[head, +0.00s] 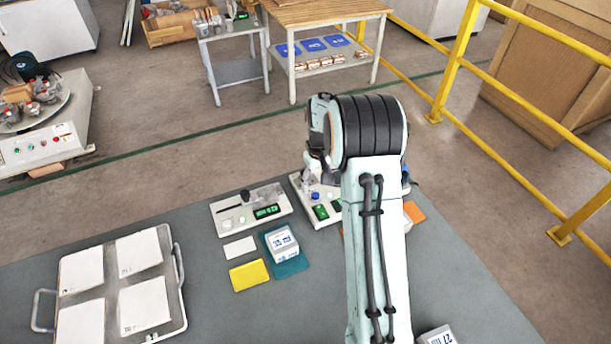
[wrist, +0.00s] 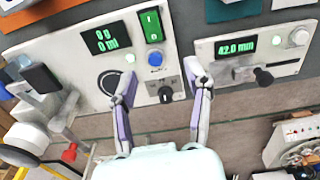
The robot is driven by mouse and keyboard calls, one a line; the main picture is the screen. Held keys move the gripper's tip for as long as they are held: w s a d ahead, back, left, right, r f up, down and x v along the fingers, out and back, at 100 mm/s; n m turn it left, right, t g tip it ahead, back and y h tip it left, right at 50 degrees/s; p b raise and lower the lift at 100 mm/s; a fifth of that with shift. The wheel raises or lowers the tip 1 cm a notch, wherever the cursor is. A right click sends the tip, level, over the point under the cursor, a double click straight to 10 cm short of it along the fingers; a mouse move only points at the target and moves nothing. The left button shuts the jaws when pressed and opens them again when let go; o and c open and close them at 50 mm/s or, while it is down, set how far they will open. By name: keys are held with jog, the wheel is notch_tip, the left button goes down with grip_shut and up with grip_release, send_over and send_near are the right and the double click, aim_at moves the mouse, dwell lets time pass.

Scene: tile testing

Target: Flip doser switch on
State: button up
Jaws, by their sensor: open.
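The switch lies beyond the fingertips, towards the top of the wrist view. I cannot tell whether the fingers touch the panel. In the head view the doser (head: 306,188) is partly hidden behind my arm, and the fingers are not clearly visible.
A "42.0 mm" gauge device (wrist: 212,52) with a black slider stands beside the doser; it shows in the head view (head: 228,222). A yellow pad (head: 249,275), a white block on a teal pad (head: 291,268) and a tray of tiles (head: 175,290) lie nearer.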

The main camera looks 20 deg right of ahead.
aim_at(320, 209)
jog(key=f, duration=0.5)
jog(key=s+f, duration=0.1)
jog(key=f, duration=0.2)
jog(key=shift+d+f, duration=0.3)
jog(key=shift+d, duration=0.1)
